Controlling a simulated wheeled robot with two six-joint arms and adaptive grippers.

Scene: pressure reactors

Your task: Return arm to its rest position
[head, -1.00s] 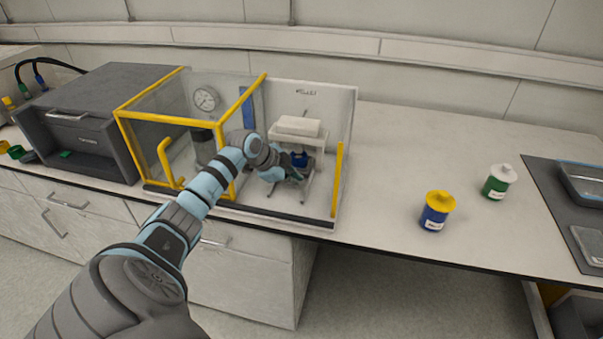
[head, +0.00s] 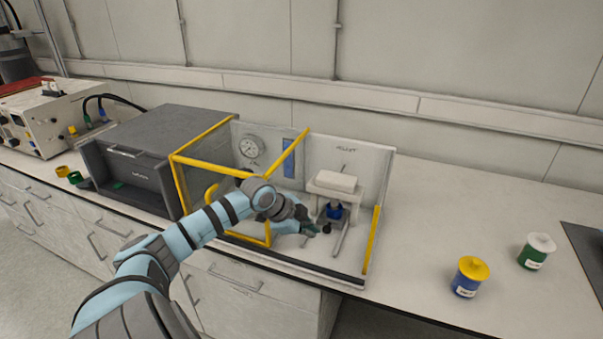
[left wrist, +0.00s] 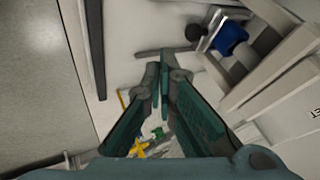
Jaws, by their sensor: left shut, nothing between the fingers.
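My left arm comes in from the left in the head view. Its gripper (head: 308,230) is at the open front of the yellow-framed enclosure (head: 380,225), beside the small white-topped stand (head: 337,182). In the left wrist view the gripper's green fingers (left wrist: 160,75) meet at their tips with nothing between them. A blue vessel (head: 335,211) sits under the stand's white top. It also shows in the left wrist view (left wrist: 229,38), apart from the fingers. My right gripper is not in view.
A dark grey box unit (head: 135,165) is left of the enclosure. A pressure gauge (head: 251,146) is inside it. The counter's right part is mostly clear.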

